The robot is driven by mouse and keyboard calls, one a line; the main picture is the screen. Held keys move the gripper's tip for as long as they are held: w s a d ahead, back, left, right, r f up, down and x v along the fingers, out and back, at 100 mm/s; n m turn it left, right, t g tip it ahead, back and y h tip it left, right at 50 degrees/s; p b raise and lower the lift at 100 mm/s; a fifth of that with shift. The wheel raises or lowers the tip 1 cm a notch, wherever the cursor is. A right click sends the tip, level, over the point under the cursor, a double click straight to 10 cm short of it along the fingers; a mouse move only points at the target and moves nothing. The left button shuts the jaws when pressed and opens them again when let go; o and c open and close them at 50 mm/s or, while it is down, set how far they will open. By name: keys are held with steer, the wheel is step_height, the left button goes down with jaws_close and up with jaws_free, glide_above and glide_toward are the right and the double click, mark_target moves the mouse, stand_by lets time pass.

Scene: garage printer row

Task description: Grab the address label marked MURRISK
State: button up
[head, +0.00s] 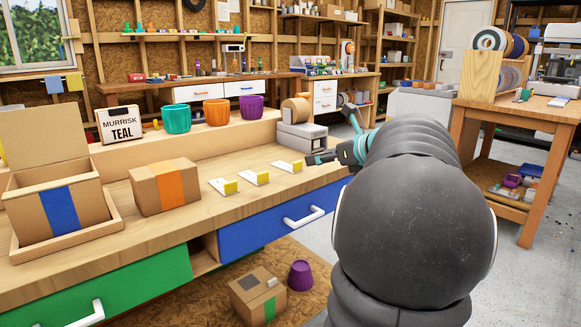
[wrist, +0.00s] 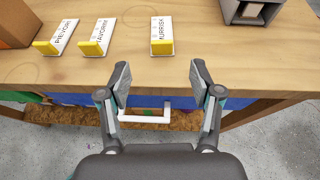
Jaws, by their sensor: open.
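The MURRISK address label (wrist: 162,32) is a white strip with dark lettering and a yellow block at its near end. It lies flat on the wooden bench, the rightmost of three similar labels; in the head view it is the one (head: 287,166) closest to my gripper. My gripper (wrist: 160,76) is open and empty, its fingers apart just short of the bench's front edge, with the label ahead between their lines. In the head view my gripper (head: 322,157) is right of the label, partly hidden by my arm.
The other labels, one reading roughly TAVOREN (wrist: 98,36) and one partly legible (wrist: 58,36), lie to the left. A grey device with a tan roll (head: 296,125) stands behind. A MURRISK TEAL card (head: 121,125), cups and boxes are farther left. A blue drawer's white handle (wrist: 146,116) juts out below.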

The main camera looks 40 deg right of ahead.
mark_target(297, 162)
steer(key=x, duration=1)
steer(key=shift+d+f, duration=0.1)
steer(key=c, duration=0.9)
